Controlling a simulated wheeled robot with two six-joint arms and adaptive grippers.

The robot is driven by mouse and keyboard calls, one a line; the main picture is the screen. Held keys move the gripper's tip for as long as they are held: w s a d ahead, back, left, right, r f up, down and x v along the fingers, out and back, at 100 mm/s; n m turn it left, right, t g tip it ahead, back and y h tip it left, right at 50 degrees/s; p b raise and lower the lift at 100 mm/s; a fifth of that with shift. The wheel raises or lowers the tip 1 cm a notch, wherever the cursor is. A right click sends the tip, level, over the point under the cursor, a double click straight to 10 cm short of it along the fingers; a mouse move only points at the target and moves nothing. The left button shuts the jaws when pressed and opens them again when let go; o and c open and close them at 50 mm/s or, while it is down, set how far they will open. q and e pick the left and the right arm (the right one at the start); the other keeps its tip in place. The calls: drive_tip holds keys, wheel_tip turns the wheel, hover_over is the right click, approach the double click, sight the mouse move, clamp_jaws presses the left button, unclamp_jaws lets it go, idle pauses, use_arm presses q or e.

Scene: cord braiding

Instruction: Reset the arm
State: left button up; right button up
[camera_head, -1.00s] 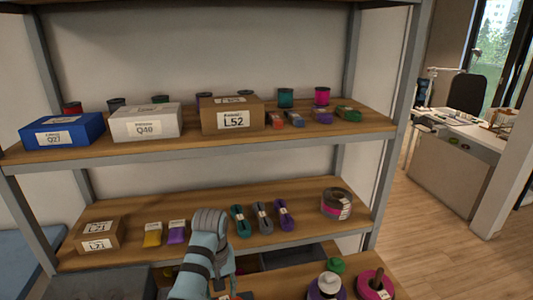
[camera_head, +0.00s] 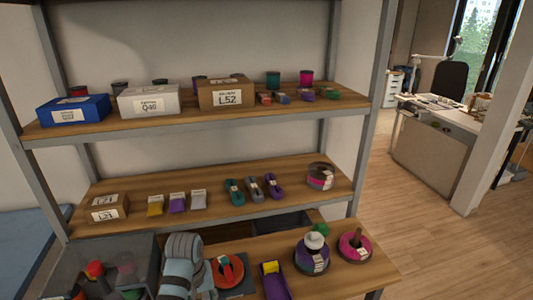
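A light-blue and grey link of one of my arms (camera_head: 182,262) rises from the bottom edge, left of centre, in front of the workbench. I cannot tell which arm it is. Neither gripper's fingers show in the head view. To the right of the link, a round red piece (camera_head: 229,270) sits on a dark plate on the wooden bench. A purple holder with a yellow piece (camera_head: 272,280) stands beside it. A spool with a white top (camera_head: 312,253) and a magenta spool (camera_head: 355,246) stand farther right.
Behind, the lower shelf (camera_head: 110,183) holds a box, packets, cord bundles and a tape roll. The upper shelf holds boxes (camera_head: 226,94) and spools. Floor at right is clear.

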use_arm(q)
drive_tip(key=s+a+f+m+t, duration=0.1)
drive_tip(key=s+a+f, duration=0.2)
drive_tip(key=s, duration=0.3)
drive_tip(key=s+a+f, duration=0.2)
drive_tip(key=s+f, duration=0.2)
drive_tip(key=s, duration=0.2)
drive_tip(key=s+a+r+m+t, duration=0.1)
drive_tip(key=s+a+r+m, duration=0.1)
drive_tip(key=s, duration=0.5)
drive_tip(key=s+a+r+m+t, duration=0.1)
drive_tip(key=s+r, duration=0.1)
drive_tip(key=s, duration=0.6)
wheel_tip(320, 180, down, 22)
drive_tip(key=s+a+g+b, duration=0.1)
drive_tip(key=s+a+b, duration=0.1)
drive_tip(key=s+f+g+b, duration=0.1)
drive_tip(key=s+f, duration=1.2)
drive_tip(key=shift+s+f+y, duration=0.15)
drive_tip(key=shift+s+y, duration=0.25)
